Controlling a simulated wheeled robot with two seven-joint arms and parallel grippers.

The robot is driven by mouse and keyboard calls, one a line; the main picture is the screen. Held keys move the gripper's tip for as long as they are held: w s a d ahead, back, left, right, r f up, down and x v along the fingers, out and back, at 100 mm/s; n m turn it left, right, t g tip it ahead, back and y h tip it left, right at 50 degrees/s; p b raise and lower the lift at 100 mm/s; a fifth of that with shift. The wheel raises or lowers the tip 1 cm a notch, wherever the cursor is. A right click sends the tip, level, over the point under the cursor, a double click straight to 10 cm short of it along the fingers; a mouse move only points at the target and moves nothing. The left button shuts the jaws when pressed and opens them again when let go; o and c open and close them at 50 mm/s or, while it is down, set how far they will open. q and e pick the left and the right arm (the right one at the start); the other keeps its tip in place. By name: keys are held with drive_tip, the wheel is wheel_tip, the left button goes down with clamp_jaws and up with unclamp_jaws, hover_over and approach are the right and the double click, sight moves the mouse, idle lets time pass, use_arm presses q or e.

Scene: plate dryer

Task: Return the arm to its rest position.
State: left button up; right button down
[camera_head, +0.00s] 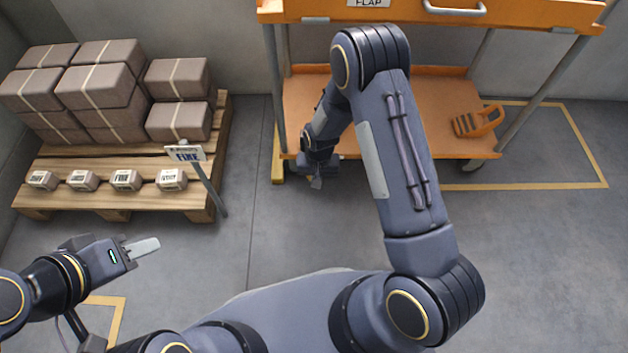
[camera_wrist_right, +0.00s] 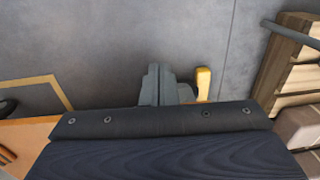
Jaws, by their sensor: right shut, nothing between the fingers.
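My right arm reaches forward across the head view, bent over toward the orange cart. Its gripper (camera_head: 317,182) points down by the cart's front left corner, small and partly hidden by the wrist. In the right wrist view the grey fingers (camera_wrist_right: 160,86) are together with nothing between them, above bare floor. My left gripper (camera_head: 143,248) is at the lower left of the head view, pointing right, over the floor and in front of the pallet. A pale grey finger shows, and nothing is seen held; the gap between its fingers cannot be made out.
The orange cart (camera_head: 385,75) has a lower shelf holding an orange basket-like item (camera_head: 478,122). A wooden pallet (camera_head: 95,192) at left carries stacked brown boxes (camera_head: 100,85) and several small labelled blocks. A sign on a post (camera_head: 208,188) stands at its right edge. Floor at right is clear.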

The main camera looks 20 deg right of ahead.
use_arm(q)
drive_tip(key=shift+s+a+r, duration=0.2)
drive_tip(key=shift+s+r, duration=0.15)
drive_tip(key=shift+s, duration=0.05)
use_arm(e)
drive_tip(key=shift+s+a+r, duration=0.1)
drive_tip(key=shift+s+r, duration=0.3)
drive_tip(key=shift+r, duration=0.1)
